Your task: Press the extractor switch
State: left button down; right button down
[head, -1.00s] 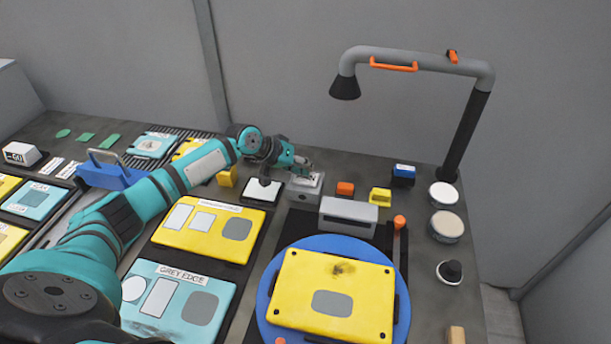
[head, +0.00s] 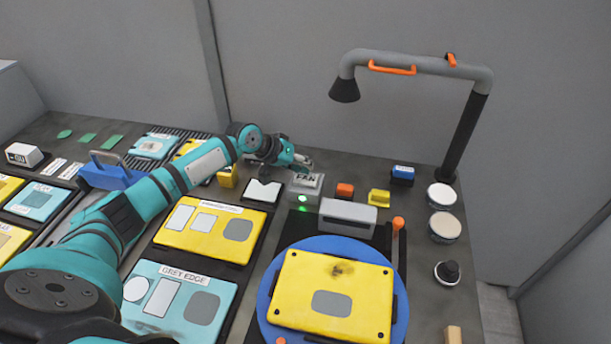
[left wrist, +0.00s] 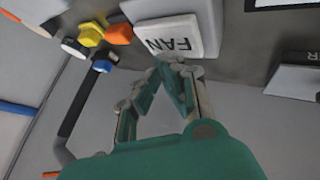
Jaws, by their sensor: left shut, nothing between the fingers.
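The extractor switch is a pale box labelled FAN (head: 306,181), with a green light (head: 303,199) glowing on its front side. It also shows upside down in the left wrist view (left wrist: 170,37). My left gripper (head: 304,163) is shut and empty, just behind the switch's top in the head view; its fingertips (left wrist: 172,62) show close to the FAN label's edge in the left wrist view. I cannot tell whether they touch. The extractor arm (head: 420,61) is a grey pipe with a black hood (head: 345,89). My right gripper is not in view.
Orange (head: 345,190), yellow (head: 379,197) and blue (head: 403,173) blocks stand right of the switch. A grey block (head: 347,214) is in front. A blue turntable (head: 270,300) carries a yellow plate (head: 300,290). Round tins (head: 446,226) sit at the right.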

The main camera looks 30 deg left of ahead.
aim_at(304, 176)
pick_arm(q)
jog(key=shift+r, duration=0.1)
notch_tip(304, 176, up, 6)
jog(key=p, duration=0.5)
jog(key=shift+f, duration=0.25)
